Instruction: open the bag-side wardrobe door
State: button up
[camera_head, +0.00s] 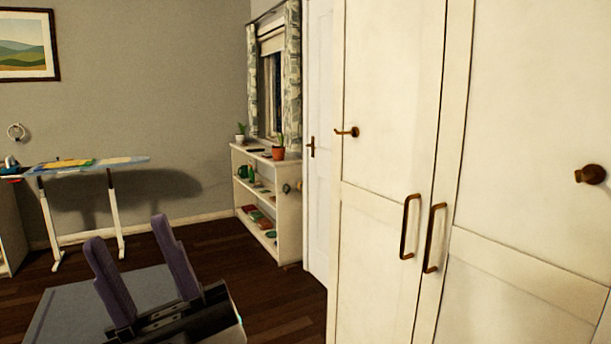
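A white wardrobe fills the right of the view, with two shut doors. The left wardrobe door (390,110) has a brass-coloured vertical bar handle (405,227) near its right edge and a small brass hook (347,132) higher up. The right wardrobe door (530,140) has a matching bar handle (430,238) and a brass knob-like hook (590,175). No bag shows, so I cannot tell which door is the bag-side one. My gripper (130,240) is at the lower left, its two purple fingers pointing up and apart with nothing between them. It is well left of the handles.
A low white shelf (285,215) with potted plants stands under the window, beside a white room door (319,150). An ironing board (130,161) stands at the left by the grey wall. Dark wooden floor (210,245) is clear between them.

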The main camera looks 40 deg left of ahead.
aim_at(388, 60)
jog(key=u, duration=0.65)
jog(key=i+j+u, duration=0.2)
jog(key=i, duration=0.25)
